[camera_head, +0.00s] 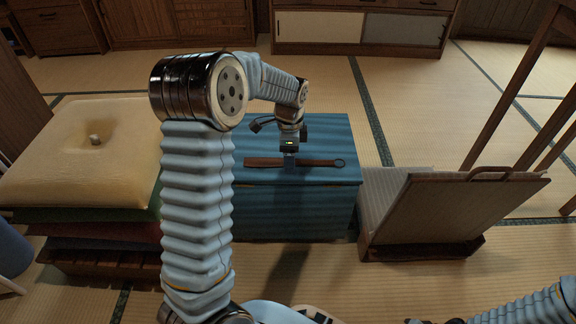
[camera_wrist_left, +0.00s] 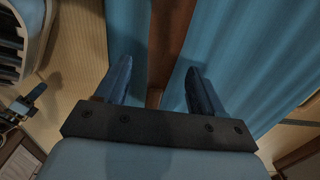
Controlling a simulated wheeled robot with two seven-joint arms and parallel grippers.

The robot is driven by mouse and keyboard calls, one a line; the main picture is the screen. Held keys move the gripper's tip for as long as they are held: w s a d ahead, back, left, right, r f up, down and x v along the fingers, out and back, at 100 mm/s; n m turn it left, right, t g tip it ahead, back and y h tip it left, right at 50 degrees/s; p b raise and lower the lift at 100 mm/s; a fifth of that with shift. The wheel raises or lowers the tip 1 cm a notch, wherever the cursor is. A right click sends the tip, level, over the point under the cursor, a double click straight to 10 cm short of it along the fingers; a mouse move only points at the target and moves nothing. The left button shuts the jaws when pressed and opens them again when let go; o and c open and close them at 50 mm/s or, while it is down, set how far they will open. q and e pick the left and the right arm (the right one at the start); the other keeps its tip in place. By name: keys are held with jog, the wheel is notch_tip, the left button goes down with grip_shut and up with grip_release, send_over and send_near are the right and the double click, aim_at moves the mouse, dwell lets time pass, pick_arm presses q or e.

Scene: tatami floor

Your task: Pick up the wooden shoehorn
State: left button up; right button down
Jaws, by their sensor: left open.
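The wooden shoehorn (camera_head: 322,162) is long, flat and dark brown, with a ring at its right end. It lies across the lid of a blue fabric-covered chest (camera_head: 335,203). My left gripper (camera_head: 289,164) points down over the middle of the shoehorn. In the left wrist view the open fingers (camera_wrist_left: 157,76) stand on either side of the shoehorn (camera_wrist_left: 170,38), which runs between them with a visible gap each side. Whether the fingertips touch the lid I cannot tell. Part of my right arm shows at the lower right; its gripper is out of the picture.
A yellow cushion (camera_head: 75,165) lies on a stack left of the chest. A tilted board with a brown handle (camera_head: 455,208) stands right of it. Wooden table legs (camera_head: 512,90) rise at the right, cabinets (camera_head: 362,28) at the back. Open tatami (camera_head: 400,100) lies behind the chest.

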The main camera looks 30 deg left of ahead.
pick_arm(q)
jog(key=shift+f, duration=0.1)
jog(key=c, duration=1.1)
